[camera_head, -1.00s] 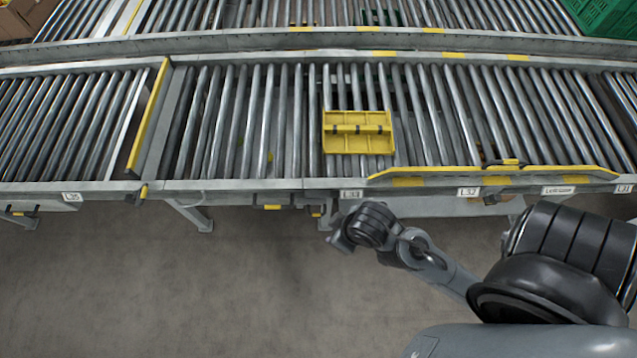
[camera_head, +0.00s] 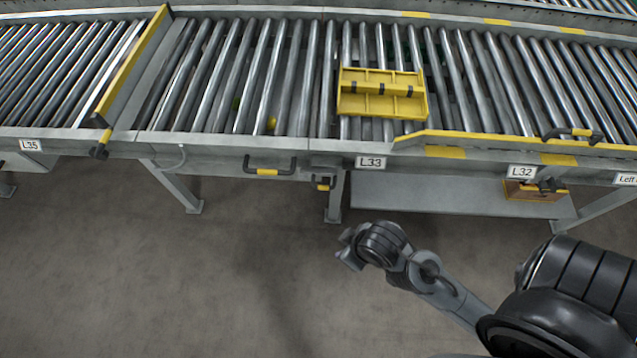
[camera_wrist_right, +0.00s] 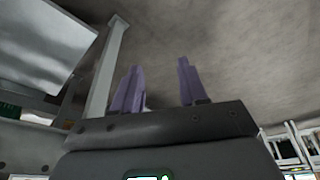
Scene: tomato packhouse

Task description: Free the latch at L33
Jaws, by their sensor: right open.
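The L33 label (camera_head: 370,162) is on the conveyor's front rail. Just left of it and a little lower, a small black latch with a yellow band (camera_head: 323,183) hangs under the rail beside a support leg. My right gripper (camera_head: 347,248) is in front of and below the label, apart from the latch, over the floor. In the right wrist view its two purple fingers (camera_wrist_right: 156,90) stand apart with nothing between them. My left gripper is not in view.
A black and yellow handle (camera_head: 268,166) is on the rail left of the latch. A yellow slotted plate (camera_head: 382,95) lies on the rollers above L33. A yellow guard rail (camera_head: 500,142) runs right. A yellow barrier (camera_head: 133,65) stands left. The floor in front is clear.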

